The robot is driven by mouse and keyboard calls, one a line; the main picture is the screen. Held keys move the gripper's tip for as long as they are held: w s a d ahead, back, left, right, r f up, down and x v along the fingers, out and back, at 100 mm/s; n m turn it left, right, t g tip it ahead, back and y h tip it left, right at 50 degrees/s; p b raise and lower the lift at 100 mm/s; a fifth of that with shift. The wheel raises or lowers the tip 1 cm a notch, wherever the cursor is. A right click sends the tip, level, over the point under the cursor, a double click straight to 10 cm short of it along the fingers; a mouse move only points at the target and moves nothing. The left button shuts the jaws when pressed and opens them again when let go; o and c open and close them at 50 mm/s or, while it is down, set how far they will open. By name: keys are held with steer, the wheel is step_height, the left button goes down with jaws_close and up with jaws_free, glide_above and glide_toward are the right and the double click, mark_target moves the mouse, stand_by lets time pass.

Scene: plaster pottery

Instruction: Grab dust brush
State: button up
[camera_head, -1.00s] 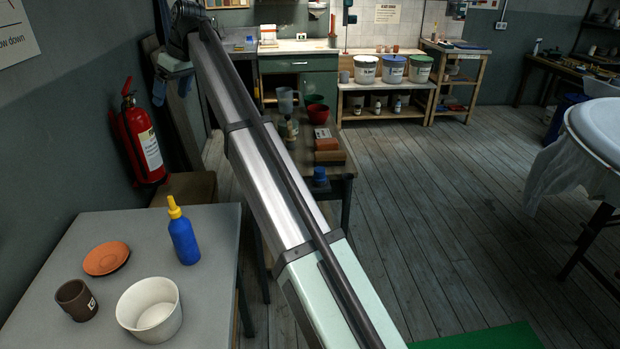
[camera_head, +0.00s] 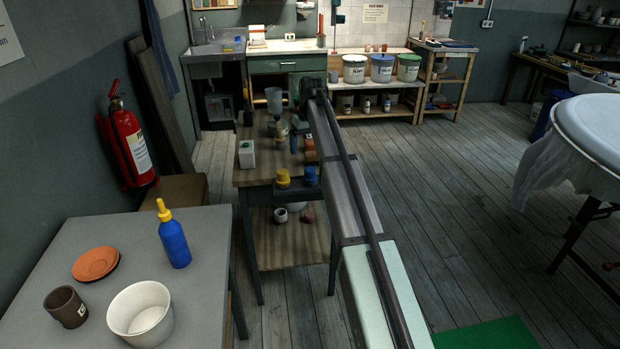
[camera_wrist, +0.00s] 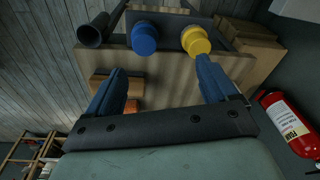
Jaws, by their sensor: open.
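I cannot make out a dust brush for certain in either view. A small upright item (camera_head: 282,132) on the wooden bench (camera_head: 258,176) is too small to identify in the head view. My gripper (camera_wrist: 161,66) is open, its two blue fingers spread wide with nothing between their tips. It points over the bench top in the wrist view. A blue-topped pot (camera_wrist: 144,38) and a yellow-topped pot (camera_wrist: 196,41) stand beyond the fingertips, near the bench edge. My arm hides part of the bench's right side in the head view.
Brick-like blocks (camera_wrist: 116,87) lie by the left finger. A white container (camera_head: 246,155) and a clear jug (camera_head: 274,100) stand on the bench. A grey table (camera_head: 205,235) is at left, with a fire extinguisher (camera_head: 130,140) behind it. Floor right of my arm is mostly clear.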

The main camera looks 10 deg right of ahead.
mark_target(310, 169)
steer(key=f+m, duration=0.1)
steer(key=f, duration=0.1)
steer(key=d+f+m, duration=0.1)
steer(key=f+m, duration=0.1)
steer(key=f, duration=0.1)
steer(key=w+d+f+m+h, duration=0.1)
steer(key=f+m, duration=0.1)
steer(key=f, duration=0.1)
steer(key=shift+w+a+f, duration=0.1)
steer(key=shift+w+f, duration=0.1)
steer(key=shift+f, duration=0.7)
steer(key=shift+w+d+f, duration=0.1)
steer(key=shift+w+f, duration=0.05)
steer(key=shift+f, duration=0.8)
steer(key=shift+w+a+f, duration=0.1)
steer(key=shift+w+f, duration=0.1)
steer(key=shift+f, duration=0.7)
steer(key=c, duration=1.1)
